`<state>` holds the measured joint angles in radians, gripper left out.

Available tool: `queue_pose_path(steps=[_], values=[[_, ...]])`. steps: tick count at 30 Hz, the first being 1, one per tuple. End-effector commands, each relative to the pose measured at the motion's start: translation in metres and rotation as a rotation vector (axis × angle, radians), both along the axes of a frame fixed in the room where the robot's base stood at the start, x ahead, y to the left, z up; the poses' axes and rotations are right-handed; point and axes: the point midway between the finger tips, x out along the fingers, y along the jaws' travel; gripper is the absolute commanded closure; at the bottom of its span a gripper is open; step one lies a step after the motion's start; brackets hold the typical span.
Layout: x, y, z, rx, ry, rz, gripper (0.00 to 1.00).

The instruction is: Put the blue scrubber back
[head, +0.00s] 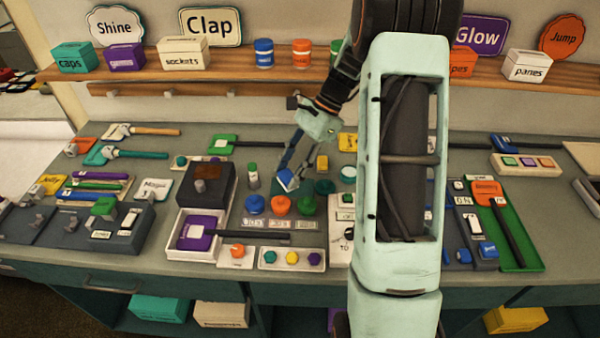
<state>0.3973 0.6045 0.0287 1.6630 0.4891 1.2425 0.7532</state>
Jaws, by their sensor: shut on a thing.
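My gripper (291,168) hangs over the middle of the counter, fingers pointing down and to the left. It is shut on a small blue thing (285,181) with a pale edge, just behind a row of blue, orange and green knobs. It is too small to tell whether this is the blue scrubber or whether it touches anything below. Another blue head with a long dark handle (505,144) lies at the back right, away from my gripper.
A purple-headed tool (196,232) lies in a white tray at front left. An orange-headed one (487,191) lies in a green tray (528,262) at right. A small green-capped bottle (253,175) stands left of my gripper. My arm hides the counter's centre right.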

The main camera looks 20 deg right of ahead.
Motion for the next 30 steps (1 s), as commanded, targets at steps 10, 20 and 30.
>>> queue_pose_path(steps=[10,20,30], values=[[0.017,-0.080,0.010,0.001,-0.005,-0.944,0.84],[0.013,-0.125,0.019,0.001,0.000,-1.351,0.84],[0.063,-0.112,-0.004,0.000,0.004,-1.381,0.84]])
